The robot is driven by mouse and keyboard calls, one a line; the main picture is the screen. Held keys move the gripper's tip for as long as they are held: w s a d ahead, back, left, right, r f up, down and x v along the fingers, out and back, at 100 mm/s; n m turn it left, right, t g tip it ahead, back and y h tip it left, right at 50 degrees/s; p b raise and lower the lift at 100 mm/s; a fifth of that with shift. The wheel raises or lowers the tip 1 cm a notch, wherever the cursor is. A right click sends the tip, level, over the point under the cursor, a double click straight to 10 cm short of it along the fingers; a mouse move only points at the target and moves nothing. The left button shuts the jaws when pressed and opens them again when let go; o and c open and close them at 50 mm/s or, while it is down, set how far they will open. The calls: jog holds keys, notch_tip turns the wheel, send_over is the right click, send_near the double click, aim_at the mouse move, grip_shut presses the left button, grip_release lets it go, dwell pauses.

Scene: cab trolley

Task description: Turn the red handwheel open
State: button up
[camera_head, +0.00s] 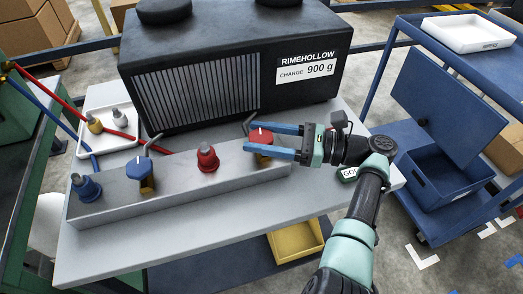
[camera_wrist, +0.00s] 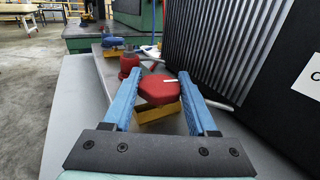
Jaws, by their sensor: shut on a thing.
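The red handwheel (camera_head: 263,137) sits on a brass valve body (camera_head: 262,159) at the right end of the grey manifold block. It also shows in the wrist view (camera_wrist: 158,91), with a white pointer mark on top. My gripper (camera_head: 250,137) comes in from the right, its two blue fingers on either side of the handwheel. In the wrist view my gripper (camera_wrist: 157,75) is shut on the handwheel, one finger at each side. The underside of the handwheel is partly hidden.
A red-capped fitting (camera_head: 207,157), a blue handwheel (camera_head: 139,168) and a blue-capped fitting (camera_head: 86,187) stand left along the manifold (camera_head: 180,192). The black RIMEHOLLOW unit (camera_head: 240,70) stands close behind. A white tray (camera_head: 109,117) holds fittings. A blue cart (camera_head: 465,110) stands right.

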jog(key=shift+f+n+g+b, duration=0.2)
jog(key=shift+n+g+b, duration=0.8)
jog(key=shift+b, duration=0.85)
jog(key=shift+r+g+b, duration=0.25)
jog(key=shift+g+b, duration=0.65)
jog(key=shift+b, duration=0.15)
jog(key=o, duration=1.4)
jog(key=shift+a, duration=0.1)
jog(key=shift+c, duration=0.2)
jog(key=shift+r+p, duration=0.1)
jog(key=shift+p, duration=0.2)
